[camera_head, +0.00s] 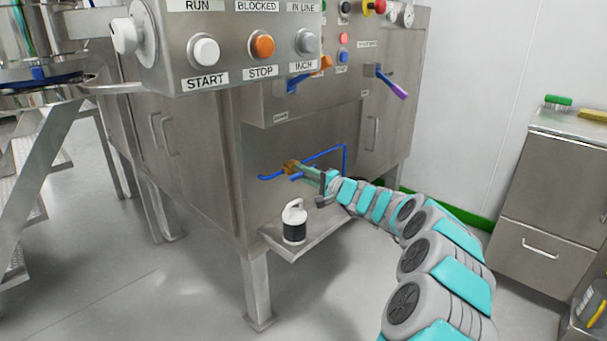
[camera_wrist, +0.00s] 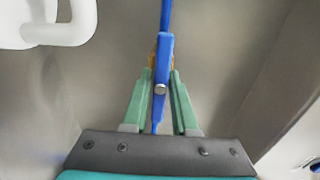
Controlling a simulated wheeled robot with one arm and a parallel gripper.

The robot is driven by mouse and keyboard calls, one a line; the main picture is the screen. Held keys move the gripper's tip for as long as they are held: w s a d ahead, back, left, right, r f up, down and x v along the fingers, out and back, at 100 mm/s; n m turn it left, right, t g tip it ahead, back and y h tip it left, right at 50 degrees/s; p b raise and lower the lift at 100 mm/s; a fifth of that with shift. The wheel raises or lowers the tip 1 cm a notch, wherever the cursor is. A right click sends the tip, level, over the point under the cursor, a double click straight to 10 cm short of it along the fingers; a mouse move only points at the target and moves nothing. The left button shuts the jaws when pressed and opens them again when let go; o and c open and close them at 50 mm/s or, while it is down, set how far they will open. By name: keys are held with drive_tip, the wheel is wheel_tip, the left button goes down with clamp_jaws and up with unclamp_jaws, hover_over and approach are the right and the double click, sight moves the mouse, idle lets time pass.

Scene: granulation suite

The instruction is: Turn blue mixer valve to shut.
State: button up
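The blue mixer valve has a brass body (camera_head: 291,166) on a thin blue pipe along the machine's lower front panel. Its blue handle (camera_wrist: 164,60), with a round bolt head, lies roughly in line with the pipe in the wrist view. A short blue piece also shows by the brass body in the head view. My gripper (camera_head: 312,172) is at the valve. In the wrist view its two green fingers (camera_wrist: 161,82) stand on either side of the blue handle. Whether they press on it I cannot tell. The brass body is mostly hidden behind the handle there.
A white-topped container (camera_head: 294,222) stands on a small steel shelf (camera_head: 310,238) just below the valve. A control panel (camera_head: 245,45) overhangs above left. A purple-tipped lever (camera_head: 392,84) sticks out above right. A steel cabinet (camera_head: 555,185) stands at the right.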

clamp_jaws()
drive_tip(key=shift+f+m, duration=0.1)
drive_tip(key=shift+m, duration=0.2)
drive_tip(key=m+b, duration=0.1)
drive_tip(key=m, duration=0.1)
drive_tip(key=shift+m, duration=0.4)
drive_tip(key=m, duration=0.3)
drive_tip(key=shift+m, duration=0.4)
drive_tip(key=m+p, duration=0.1)
drive_tip(key=m, duration=0.4)
drive_tip(key=shift+p, duration=0.4)
drive_tip(key=m, duration=0.5)
drive_tip(key=shift+m, duration=0.4)
